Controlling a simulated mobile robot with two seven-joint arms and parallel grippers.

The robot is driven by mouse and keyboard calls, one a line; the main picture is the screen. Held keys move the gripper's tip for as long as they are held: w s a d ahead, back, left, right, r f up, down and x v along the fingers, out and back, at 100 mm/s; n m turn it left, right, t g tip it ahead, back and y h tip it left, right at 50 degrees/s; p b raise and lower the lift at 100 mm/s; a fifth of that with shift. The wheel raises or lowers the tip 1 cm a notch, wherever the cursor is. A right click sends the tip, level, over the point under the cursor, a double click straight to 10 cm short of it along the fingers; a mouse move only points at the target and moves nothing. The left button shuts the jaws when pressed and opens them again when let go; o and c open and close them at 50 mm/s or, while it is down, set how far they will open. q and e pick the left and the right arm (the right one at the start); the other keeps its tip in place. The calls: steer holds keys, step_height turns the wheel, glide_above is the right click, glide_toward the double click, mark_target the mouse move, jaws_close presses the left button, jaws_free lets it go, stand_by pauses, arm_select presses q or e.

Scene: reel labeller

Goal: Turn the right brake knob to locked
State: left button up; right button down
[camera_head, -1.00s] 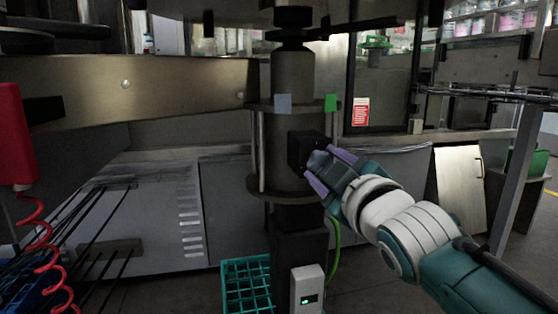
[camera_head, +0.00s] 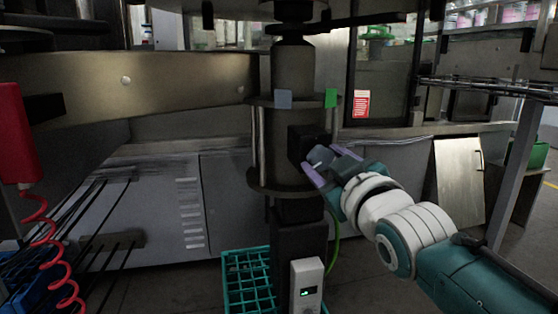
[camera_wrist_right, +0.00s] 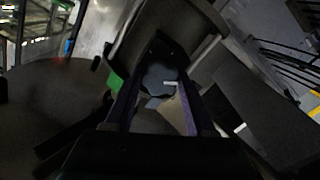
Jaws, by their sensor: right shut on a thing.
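The brake knob (camera_head: 319,157) is a small grey-blue piece on a dark block (camera_head: 301,142), on the right side of the upright metal cylinder (camera_head: 293,75). My right gripper (camera_head: 322,161) comes in from the right, its purple fingers shut on the knob. In the right wrist view the knob (camera_wrist_right: 158,77) is a grey rounded face with a white mark, between the two fingers (camera_wrist_right: 160,95). The fingers hide part of it. A blue-grey tag (camera_head: 283,99) and a green tag (camera_head: 331,98) sit on the collar above. My left gripper is out of view.
A teal crate (camera_head: 246,280) and a light grey box with a green display (camera_head: 306,284) stand below the cylinder. A green cable (camera_head: 336,243) hangs beside the column. A red handle with a coiled cord (camera_head: 17,135) hangs at the left.

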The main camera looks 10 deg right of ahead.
steer(key=shift+c, duration=1.2)
jaws_free()
steer(key=shift+s+p, duration=0.3)
steer(key=s+p, duration=0.3)
steer(key=s, duration=0.6)
steer(key=shift+s+d+p, duration=0.15)
steer(key=shift+s+p, duration=0.05)
steer(key=shift+p, duration=0.15)
steer(key=shift+r, duration=0.1)
